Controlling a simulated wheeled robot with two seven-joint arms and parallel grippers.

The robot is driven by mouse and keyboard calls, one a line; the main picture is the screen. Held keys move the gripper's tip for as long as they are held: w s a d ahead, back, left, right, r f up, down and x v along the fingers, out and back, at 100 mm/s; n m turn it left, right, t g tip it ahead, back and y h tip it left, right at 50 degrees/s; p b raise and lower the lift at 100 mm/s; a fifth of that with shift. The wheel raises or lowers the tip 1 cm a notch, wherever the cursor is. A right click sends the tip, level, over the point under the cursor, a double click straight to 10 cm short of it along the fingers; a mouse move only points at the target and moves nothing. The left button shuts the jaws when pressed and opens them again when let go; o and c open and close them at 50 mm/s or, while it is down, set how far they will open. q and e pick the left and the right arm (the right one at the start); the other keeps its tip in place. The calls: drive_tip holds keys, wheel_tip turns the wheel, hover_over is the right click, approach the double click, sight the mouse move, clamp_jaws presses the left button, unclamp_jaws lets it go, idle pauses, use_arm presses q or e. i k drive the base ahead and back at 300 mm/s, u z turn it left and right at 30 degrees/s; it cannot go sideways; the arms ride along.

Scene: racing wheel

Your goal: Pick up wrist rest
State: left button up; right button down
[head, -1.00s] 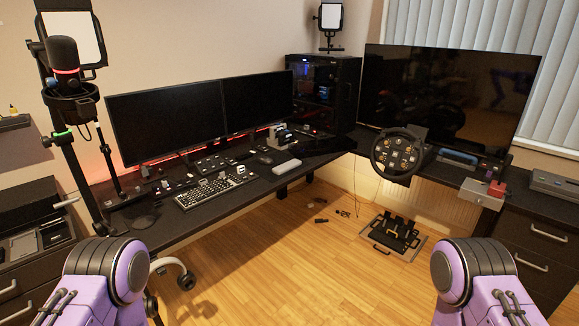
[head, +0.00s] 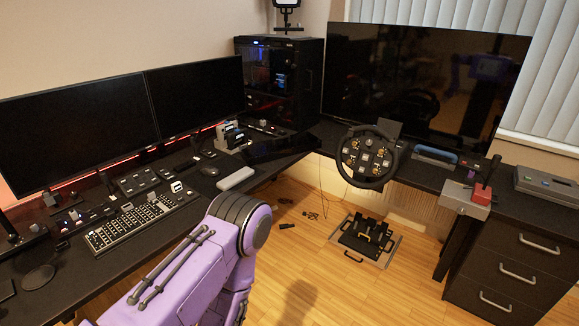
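A pale grey, rounded bar that looks like the wrist rest (head: 236,179) lies flat on the black desk, near its front edge, to the right of the keyboard and just in front of the mouse. It is apart from both. My purple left arm rises from the bottom left, its elbow in front of the desk edge, a little below the bar in the picture. Neither of my grippers is in view, and my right arm does not show.
The keyboard (head: 136,222) and mouse (head: 209,171) lie on the left desk. A racing wheel (head: 367,157) stands at the corner, with pedals (head: 366,239) on the floor below. A joystick box (head: 466,196) and drawers (head: 517,262) are at right. Wooden floor (head: 300,290) is open in front.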

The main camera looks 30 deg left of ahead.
sight(224, 185)
drive_tip(key=z, duration=0.2)
drive_tip(key=i, duration=1.15)
drive_tip(key=u, duration=0.35)
drive_tip(key=i, duration=0.75)
drive_tip(key=u, duration=0.65)
